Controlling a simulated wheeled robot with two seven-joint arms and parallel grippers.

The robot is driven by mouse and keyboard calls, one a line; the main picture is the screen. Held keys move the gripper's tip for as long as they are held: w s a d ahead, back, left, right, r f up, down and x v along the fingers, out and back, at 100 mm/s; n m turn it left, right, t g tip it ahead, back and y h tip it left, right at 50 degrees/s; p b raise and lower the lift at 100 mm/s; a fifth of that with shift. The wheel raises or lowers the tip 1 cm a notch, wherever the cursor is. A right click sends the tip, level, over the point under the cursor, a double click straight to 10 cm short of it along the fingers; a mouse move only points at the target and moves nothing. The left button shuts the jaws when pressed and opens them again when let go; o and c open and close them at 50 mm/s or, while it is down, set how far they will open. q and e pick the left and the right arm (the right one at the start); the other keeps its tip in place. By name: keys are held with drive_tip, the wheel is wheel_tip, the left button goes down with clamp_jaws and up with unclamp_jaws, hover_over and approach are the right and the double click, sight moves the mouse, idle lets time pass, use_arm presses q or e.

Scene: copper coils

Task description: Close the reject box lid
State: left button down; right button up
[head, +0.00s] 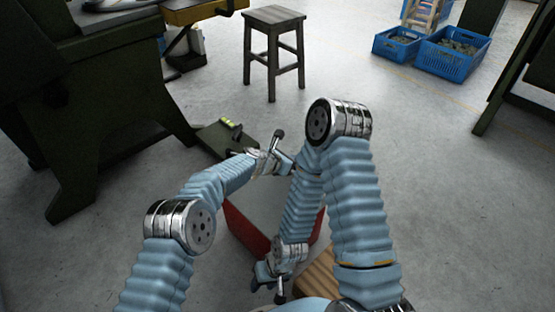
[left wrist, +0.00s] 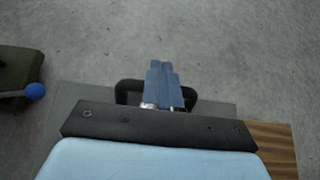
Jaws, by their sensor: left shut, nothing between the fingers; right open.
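The red reject box (head: 247,232) stands on the floor in the head view, largely hidden behind my arms. Pale grey shows between its red walls; I cannot tell whether this is the lid or the inside. My left gripper (head: 279,150) is beyond the box in the head view. Its fingers (left wrist: 163,74) are shut and empty in the left wrist view, above a flat grey surface (left wrist: 78,95). A dark curved piece (left wrist: 126,91) shows beside them; I cannot tell what it belongs to. My right gripper (head: 271,284) is open, low at the near side of the box.
A wooden surface (head: 320,279) lies near the box. A dark green pedal-like piece (head: 216,140) and heavy machine (head: 75,160) stand at left. A stool (head: 273,45) stands behind; blue crates (head: 450,63) sit at the far right.

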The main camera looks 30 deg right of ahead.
use_arm(q)
drive_tip(key=v, duration=1.1)
drive_tip(key=m+y+p, duration=0.2)
drive_tip(key=m+y, duration=0.1)
drive_tip(key=m, duration=0.2)
hover_over(242, 210)
wheel_tip(242, 210, down, 7)
drive_tip(key=shift+a+f, duration=0.1)
drive_tip(key=shift+f, duration=0.1)
drive_tip(key=s+a+f+m+y+p, duration=0.1)
drive_tip(key=s+a+f+m, duration=0.1)
drive_tip(key=s+a+m, duration=0.3)
drive_tip(key=s+a+f+m+g+y+p, duration=0.1)
drive_tip(key=s+a+f+p, duration=0.1)
drive_tip(key=a, duration=0.6)
drive_tip(key=s+a+f+m+y+p, duration=0.1)
drive_tip(key=s+a+f+m+y, duration=0.1)
drive_tip(key=s+a, duration=0.3)
drive_tip(key=s+a+r+m+g+p, duration=0.1)
drive_tip(key=s+a+m+p, duration=0.1)
drive_tip(key=s+a+m, duration=0.4)
drive_tip(key=s+a, duration=0.3)
drive_tip(key=s, duration=0.2)
drive_tip(key=shift+m+g, duration=0.3)
drive_tip(key=shift+r, duration=0.1)
